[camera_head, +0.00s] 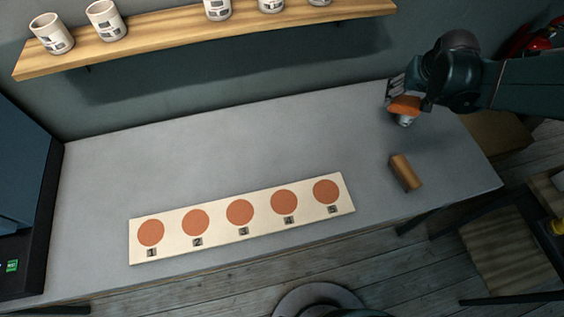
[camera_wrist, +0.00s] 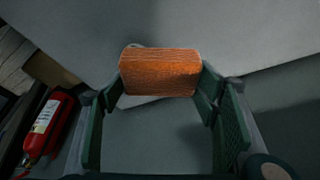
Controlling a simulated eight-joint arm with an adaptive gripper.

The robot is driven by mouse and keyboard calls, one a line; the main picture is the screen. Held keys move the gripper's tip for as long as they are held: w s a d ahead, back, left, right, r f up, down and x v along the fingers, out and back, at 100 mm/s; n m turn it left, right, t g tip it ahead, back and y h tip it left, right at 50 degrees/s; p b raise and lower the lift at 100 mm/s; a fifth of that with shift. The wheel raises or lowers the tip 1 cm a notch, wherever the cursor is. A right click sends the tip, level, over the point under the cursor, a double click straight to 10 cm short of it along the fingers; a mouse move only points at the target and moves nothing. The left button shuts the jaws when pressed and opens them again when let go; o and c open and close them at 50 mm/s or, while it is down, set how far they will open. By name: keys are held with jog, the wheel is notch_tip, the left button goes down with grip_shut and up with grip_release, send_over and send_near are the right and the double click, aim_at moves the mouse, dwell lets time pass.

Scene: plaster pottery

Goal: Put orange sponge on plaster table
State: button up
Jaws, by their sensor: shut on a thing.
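The orange sponge (camera_wrist: 160,72) is held between the two green fingers of my gripper (camera_wrist: 162,88) in the wrist view. It also shows in the head view as an orange piece (camera_head: 404,104) at the end of my arm. My gripper (camera_head: 402,98) is over the back right part of the grey table (camera_head: 250,140). A pale object (camera_head: 405,121) shows just below the sponge; I cannot tell what it is. The table top is the large grey surface; whether the sponge touches it I cannot tell.
A brown block (camera_head: 405,172) lies on the table's right side. A pale board (camera_head: 240,217) with several numbered orange discs lies near the front edge. A wooden shelf (camera_head: 160,38) with several white cups runs along the wall. A red extinguisher (camera_wrist: 48,128) stands left in the wrist view.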

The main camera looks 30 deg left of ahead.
jog(key=s+a+n+g+y+b, duration=0.1)
jog(key=s+a+n, duration=0.2)
jog(key=s+a, duration=0.85)
jog(key=s+a+n+y, duration=0.1)
jog(key=s+a+n, duration=0.2)
jog(key=s+a, duration=0.9)
notch_tip(320, 180, down, 6)
jog(key=s+d, duration=0.2)
jog(key=shift+s+d+r, duration=0.15)
jog(key=shift+s+d, duration=0.2)
jog(key=shift+f+b, duration=0.8)
jog(key=shift+f, duration=2.1)
jog(key=shift+f, duration=0.1)
jog(key=shift+f+b, duration=0.55)
jog(key=shift+f, duration=1.45)
jog(key=shift+f, duration=0.15)
